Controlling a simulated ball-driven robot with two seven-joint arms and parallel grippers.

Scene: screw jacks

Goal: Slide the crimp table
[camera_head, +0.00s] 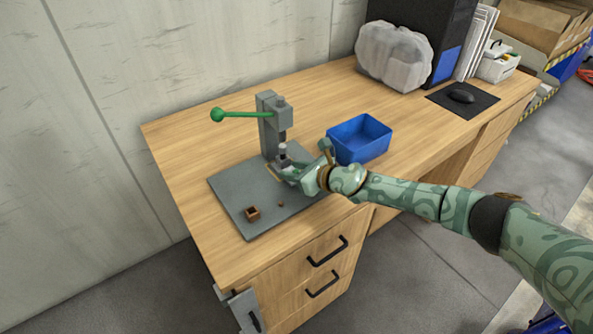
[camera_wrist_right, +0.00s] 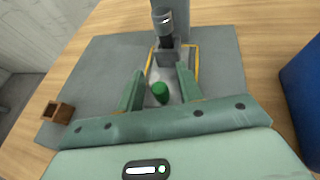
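A grey press with a green-knobbed lever (camera_head: 217,115) stands on a dark grey base plate (camera_head: 234,193). Under its ram, the wrist view shows a grey block (camera_wrist_right: 168,53) inside a yellow-edged track (camera_wrist_right: 196,58), which looks like the crimp table. A green knob (camera_wrist_right: 160,91) is on its near side. My right gripper (camera_head: 284,170) is low over the plate in front of the press. In the wrist view its two fingers (camera_wrist_right: 160,84) are open either side of the green knob, with gaps showing. My left gripper is out of view.
A small brown open box (camera_head: 252,213) sits on the plate's front corner, with a tiny brown piece (camera_head: 281,204) nearby. A blue bin (camera_head: 361,138) stands right of the press, close behind my right wrist. The desk's left end is clear.

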